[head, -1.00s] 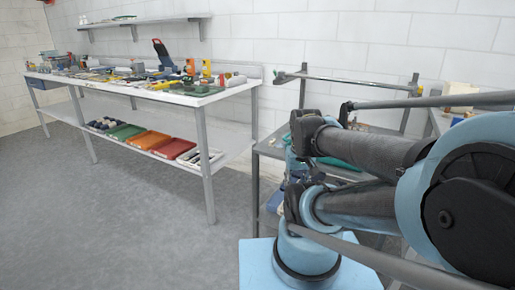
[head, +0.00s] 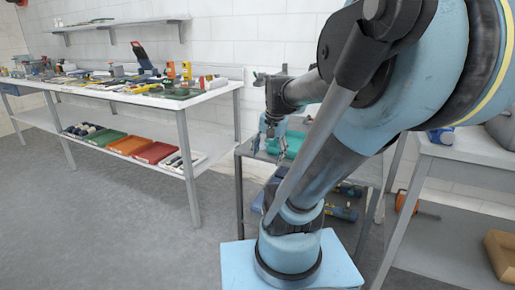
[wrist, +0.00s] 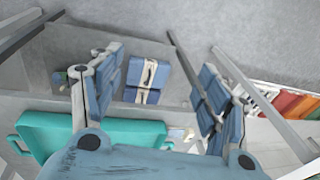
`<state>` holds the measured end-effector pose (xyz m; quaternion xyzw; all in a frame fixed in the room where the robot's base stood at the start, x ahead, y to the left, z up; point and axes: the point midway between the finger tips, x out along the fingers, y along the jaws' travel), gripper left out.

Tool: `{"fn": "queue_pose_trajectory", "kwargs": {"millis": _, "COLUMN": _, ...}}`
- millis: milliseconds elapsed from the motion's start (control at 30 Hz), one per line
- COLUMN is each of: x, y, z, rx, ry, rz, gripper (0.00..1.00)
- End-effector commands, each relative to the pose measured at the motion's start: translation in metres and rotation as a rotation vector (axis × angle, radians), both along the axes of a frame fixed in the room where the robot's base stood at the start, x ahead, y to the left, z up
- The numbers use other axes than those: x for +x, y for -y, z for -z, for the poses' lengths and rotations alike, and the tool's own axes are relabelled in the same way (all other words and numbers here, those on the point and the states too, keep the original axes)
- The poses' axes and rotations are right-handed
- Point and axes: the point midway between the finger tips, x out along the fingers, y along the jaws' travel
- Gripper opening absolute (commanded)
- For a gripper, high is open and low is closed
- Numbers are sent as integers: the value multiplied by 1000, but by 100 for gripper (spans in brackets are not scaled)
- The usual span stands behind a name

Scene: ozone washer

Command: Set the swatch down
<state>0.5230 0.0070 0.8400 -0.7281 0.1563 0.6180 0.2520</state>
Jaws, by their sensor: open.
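My gripper (head: 269,147) is open, its fingers apart and pointing down over the small grey table (head: 246,152) in the head view. The wrist view shows its two blue-grey ridged fingers (wrist: 160,66) with a gap between them and nothing held. Through the gap I see a blue bundle with a pale band (wrist: 148,80) lying lower down. I cannot tell for certain which thing is the swatch. A teal case (wrist: 95,138) lies below and to the left of the fingers in the wrist view, and part of it shows behind the gripper in the head view (head: 292,144).
A long white workbench (head: 205,97) with many tools stands at the left. Coloured trays (head: 128,146) sit on its lower shelf. Another grey table (head: 460,150) stands at the right. Grey floor (head: 110,240) is clear in front of the bench.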

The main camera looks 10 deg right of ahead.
Motion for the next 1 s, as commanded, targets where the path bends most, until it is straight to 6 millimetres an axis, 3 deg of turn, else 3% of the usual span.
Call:
{"fn": "queue_pose_trajectory", "kwargs": {"millis": 200, "x": 64, "y": 4, "z": -32, "rx": 112, "ry": -35, "rz": 326, "gripper": 69}}
{"fn": "queue_pose_trajectory", "kwargs": {"millis": 500, "x": 156, "y": 16, "z": -58, "rx": 266, "ry": -105, "rz": 774, "gripper": 69}}
{"fn": "queue_pose_trajectory", "kwargs": {"millis": 800, "x": 251, "y": 38, "z": -64, "rx": 411, "ry": -198, "rz": 1213, "gripper": 69}}
{"fn": "queue_pose_trajectory", "kwargs": {"millis": 1000, "x": 297, "y": 53, "z": -60, "rx": 481, "ry": -256, "rz": 1430, "gripper": 69}}
